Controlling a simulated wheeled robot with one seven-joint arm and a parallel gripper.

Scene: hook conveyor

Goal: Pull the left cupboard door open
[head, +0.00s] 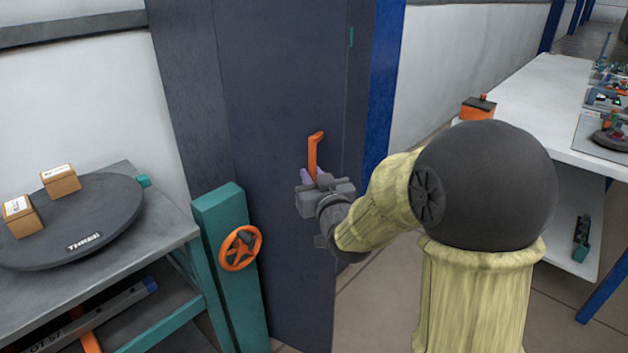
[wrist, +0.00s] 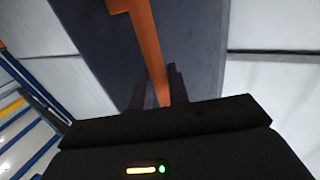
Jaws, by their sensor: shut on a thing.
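The dark blue-grey cupboard door (head: 275,90) stands in the middle of the head view. Its orange handle (head: 313,150) is a vertical bar on the door's right part. My gripper (head: 318,178) is at the lower part of this handle, its fingers shut on it. In the wrist view the orange handle (wrist: 148,50) runs down between the fingers of my gripper (wrist: 158,88), with the dark door (wrist: 195,60) behind it. The fingertips are partly hidden by the handle and the gripper body. I cannot tell how far the door stands from its frame.
A teal post (head: 232,270) with an orange handwheel (head: 240,248) stands left of the door. Further left, a grey table (head: 165,235) bears a dark round turntable (head: 115,205) with two small boxes. A white bench (head: 535,110) stands at the right, with an orange box (head: 478,107).

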